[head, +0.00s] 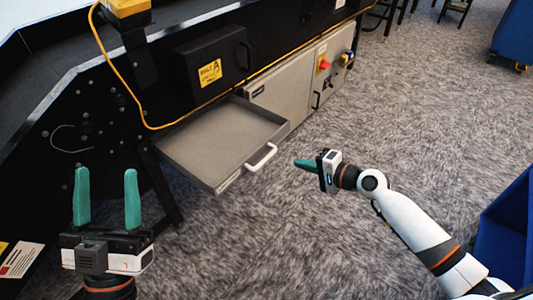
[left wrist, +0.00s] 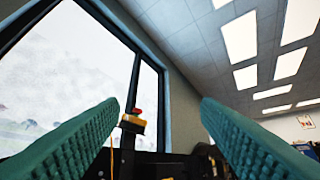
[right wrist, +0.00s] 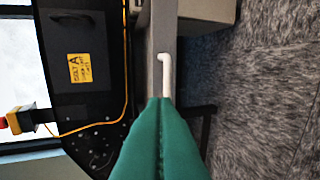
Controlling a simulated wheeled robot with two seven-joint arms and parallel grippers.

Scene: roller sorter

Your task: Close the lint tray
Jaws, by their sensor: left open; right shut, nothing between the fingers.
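The lint tray (head: 218,143) is a grey, shallow, empty drawer, pulled out from the black machine in the head view. Its white handle (head: 262,157) is on the front wall. My right gripper (head: 297,163) is shut and empty, a little to the right of the handle and pointing toward it. In the right wrist view the shut green fingers (right wrist: 160,105) appear just below the handle (right wrist: 165,75); I cannot tell whether they touch it. My left gripper (head: 107,175) is open and empty, pointing up at the lower left, away from the tray. Its fingers also show in the left wrist view (left wrist: 160,105).
The black machine (head: 100,110) has a box with a yellow label (head: 210,73) above the tray and a yellow cable running along it. A grey cabinet (head: 287,82) stands behind the tray. Blue bins (head: 508,232) are at the right. Carpet in front is clear.

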